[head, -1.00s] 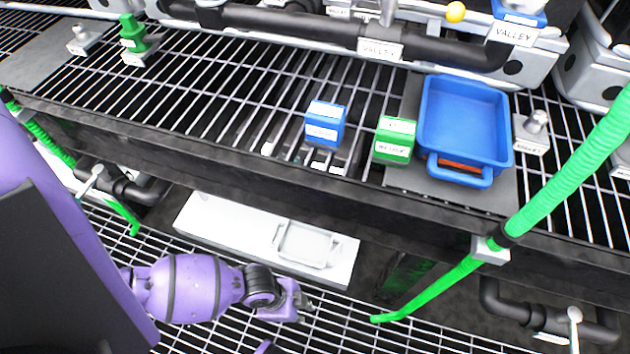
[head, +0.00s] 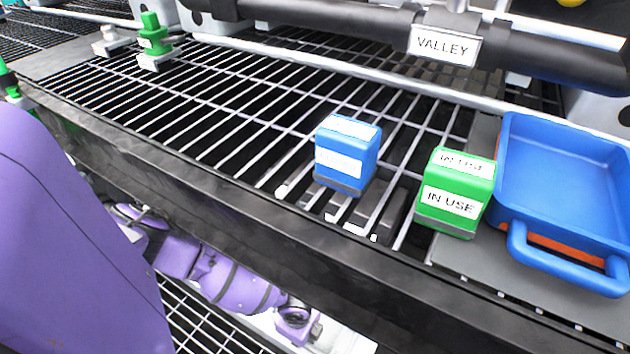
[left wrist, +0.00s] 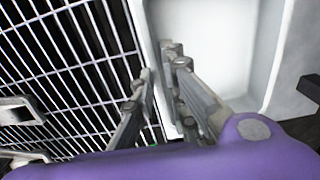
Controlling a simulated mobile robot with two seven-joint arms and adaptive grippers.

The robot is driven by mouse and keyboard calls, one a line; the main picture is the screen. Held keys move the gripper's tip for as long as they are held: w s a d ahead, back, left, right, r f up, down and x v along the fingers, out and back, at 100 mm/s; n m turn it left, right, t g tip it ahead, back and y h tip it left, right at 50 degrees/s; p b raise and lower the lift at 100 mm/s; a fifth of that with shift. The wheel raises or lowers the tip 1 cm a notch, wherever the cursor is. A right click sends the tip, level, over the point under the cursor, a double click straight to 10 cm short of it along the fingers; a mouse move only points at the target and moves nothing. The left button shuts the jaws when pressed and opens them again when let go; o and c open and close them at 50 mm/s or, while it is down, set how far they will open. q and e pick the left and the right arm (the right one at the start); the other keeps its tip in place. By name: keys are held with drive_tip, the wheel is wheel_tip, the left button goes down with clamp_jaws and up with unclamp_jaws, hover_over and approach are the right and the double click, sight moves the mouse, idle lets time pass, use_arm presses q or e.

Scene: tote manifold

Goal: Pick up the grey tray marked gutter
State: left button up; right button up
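In the left wrist view a pale grey-white tray (left wrist: 215,50) fills the upper right, with a bare inside. No marking on it can be read. My left gripper (left wrist: 158,75) is at the tray's left wall, with one finger on the outer side and one over the inside. The fingers stand apart with a narrow gap; contact with the wall cannot be made out. In the head view my left gripper (head: 312,332) is low, below the dark shelf edge, over a white surface. The tray cannot be made out there. My right gripper is out of view.
A dark shelf beam (head: 230,215) runs above my left arm. On the grated shelf are a blue block (head: 345,160), a green block marked IN USE (head: 455,195) and a blue tray (head: 565,185). A black pipe marked VALLEY (head: 540,65) lies behind.

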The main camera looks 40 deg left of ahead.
use_arm(q)
wheel_tip(320, 180, down, 3)
drive_tip(key=shift+s+d+f+b, duration=0.1)
drive_tip(key=shift+b, duration=0.55)
drive_tip(key=shift+f, duration=0.15)
drive_tip(key=shift+c, duration=1.2)
drive_tip(key=shift+r, duration=0.2)
clamp_jaws()
drive_tip(key=shift+r+p, duration=0.3)
drive_tip(key=shift+r, duration=0.2)
wheel_tip(320, 180, up, 3)
drive_tip(key=shift+f+p, duration=0.15)
drive_tip(key=shift+p, duration=0.6)
drive_tip(key=s+a+r+p, duration=0.2)
drive_tip(key=s+r+p, duration=0.1)
drive_tip(key=s, duration=0.3)
drive_tip(key=s+a+r+p, duration=0.3)
drive_tip(key=s+r+p, duration=0.1)
drive_tip(key=s+r, duration=0.2)
drive_tip(key=shift+s, duration=0.6)
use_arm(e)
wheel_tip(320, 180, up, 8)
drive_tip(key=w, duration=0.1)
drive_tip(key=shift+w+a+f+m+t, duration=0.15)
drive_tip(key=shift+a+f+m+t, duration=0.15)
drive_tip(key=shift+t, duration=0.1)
